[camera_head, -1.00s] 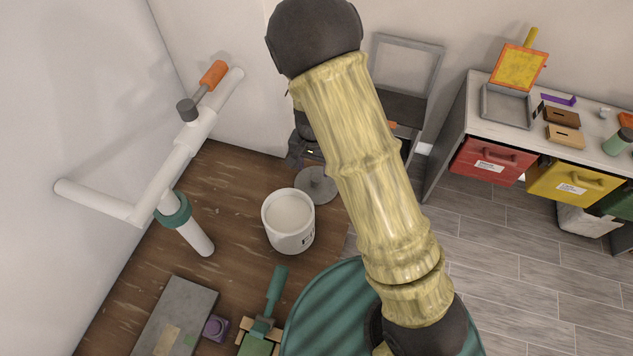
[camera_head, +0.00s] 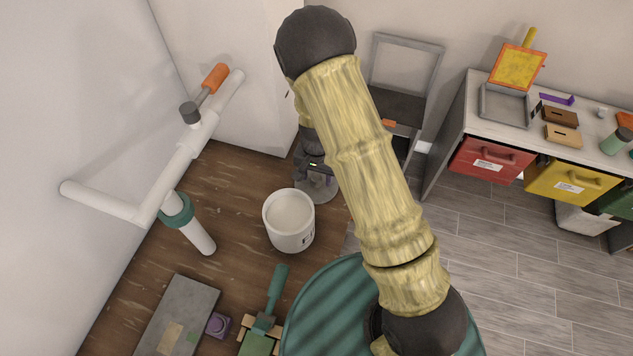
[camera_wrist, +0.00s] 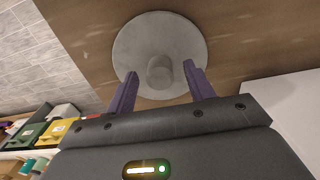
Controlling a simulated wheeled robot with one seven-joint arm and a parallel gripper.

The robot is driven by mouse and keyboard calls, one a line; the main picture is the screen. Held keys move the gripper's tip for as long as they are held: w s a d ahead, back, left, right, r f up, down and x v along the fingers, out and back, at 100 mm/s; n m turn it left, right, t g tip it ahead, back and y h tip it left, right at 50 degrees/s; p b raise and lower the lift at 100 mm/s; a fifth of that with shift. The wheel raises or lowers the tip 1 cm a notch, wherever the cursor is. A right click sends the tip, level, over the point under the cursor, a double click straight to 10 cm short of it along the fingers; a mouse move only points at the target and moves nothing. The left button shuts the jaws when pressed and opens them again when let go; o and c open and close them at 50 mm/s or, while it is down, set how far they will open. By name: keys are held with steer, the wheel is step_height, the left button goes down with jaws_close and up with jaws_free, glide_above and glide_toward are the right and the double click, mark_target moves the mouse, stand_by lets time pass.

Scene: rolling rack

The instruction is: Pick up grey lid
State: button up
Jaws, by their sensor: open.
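The grey lid (camera_wrist: 137,42) is a round disc with a knob (camera_wrist: 159,71) at its centre, lying on the brown wooden surface. In the head view the lid (camera_head: 318,190) shows only in part, behind the white bucket and under my gripper (camera_head: 316,178). In the wrist view my gripper (camera_wrist: 162,84) is open, its two purple fingers apart on either side of the knob in the picture. The gap between the fingers looks empty. I cannot tell how far the fingertips are above the lid.
A white bucket (camera_head: 290,235) stands close to the lid. A white pipe assembly (camera_head: 160,185) with an orange-handled valve is at left. A grey plate (camera_head: 180,310) and green-handled tool (camera_head: 275,290) lie in front. A drawer cabinet (camera_head: 450,125) stands at right.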

mark_target(316, 177)
steer(key=shift+c, duration=0.4)
steer(key=c, duration=1)
steer(key=shift+o, duration=0.2)
steer(key=shift+w+r, duration=0.15)
steer(key=shift+r, duration=0.35)
step_height(316, 177, up, 9)
steer(key=b, duration=0.1)
steer(key=shift+b, duration=0.3)
steer(key=shift+r, duration=0.1)
